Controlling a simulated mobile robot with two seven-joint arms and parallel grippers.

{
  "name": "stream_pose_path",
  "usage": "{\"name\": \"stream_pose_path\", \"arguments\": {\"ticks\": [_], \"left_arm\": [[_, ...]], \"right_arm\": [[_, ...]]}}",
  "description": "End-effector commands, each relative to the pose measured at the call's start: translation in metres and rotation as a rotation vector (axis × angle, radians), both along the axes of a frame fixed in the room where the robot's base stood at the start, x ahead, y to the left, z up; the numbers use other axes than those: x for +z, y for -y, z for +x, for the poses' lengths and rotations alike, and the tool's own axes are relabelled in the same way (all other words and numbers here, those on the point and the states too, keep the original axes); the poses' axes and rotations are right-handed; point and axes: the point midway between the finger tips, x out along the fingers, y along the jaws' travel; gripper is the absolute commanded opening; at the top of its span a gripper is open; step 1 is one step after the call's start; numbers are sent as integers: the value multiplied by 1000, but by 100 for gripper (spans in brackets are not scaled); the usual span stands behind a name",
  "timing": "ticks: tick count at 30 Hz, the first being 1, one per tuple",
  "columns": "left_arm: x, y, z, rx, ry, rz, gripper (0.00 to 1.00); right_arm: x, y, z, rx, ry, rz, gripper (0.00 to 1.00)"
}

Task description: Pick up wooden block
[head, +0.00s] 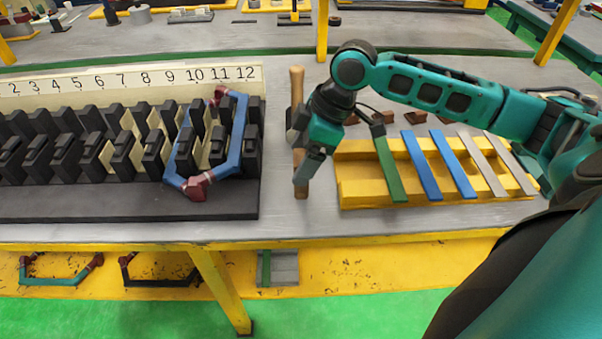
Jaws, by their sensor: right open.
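The middle is partly hidden by the gripper. My right gripper (304,178) is open, with its fingers pointing down at the near part of the wooden piece. I cannot tell whether the fingers touch it or lie around it. My left gripper is not in view.
The black stator block (120,203), with numbered slots and a blue coil (239,130), stands at left. The yellow rack (370,190) at right carries green, blue and grey strips. A lower shelf (225,275) holds more coils. Other tables stand behind.

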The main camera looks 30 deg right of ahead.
Motion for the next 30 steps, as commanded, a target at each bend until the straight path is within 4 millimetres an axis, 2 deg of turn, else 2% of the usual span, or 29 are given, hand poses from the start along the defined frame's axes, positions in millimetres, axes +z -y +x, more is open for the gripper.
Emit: {"name": "stream_pose_path", "arguments": {"ticks": [1,5,13,30], "left_arm": [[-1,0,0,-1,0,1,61],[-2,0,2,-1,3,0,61],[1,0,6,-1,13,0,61],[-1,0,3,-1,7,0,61]], "right_arm": [[-8,-4,2,0,-1,2,81],[-21,-8,4,0,0,0,81],[-23,-9,5,1,1,-1,81],[-23,-8,5,0,2,-1,27]]}}
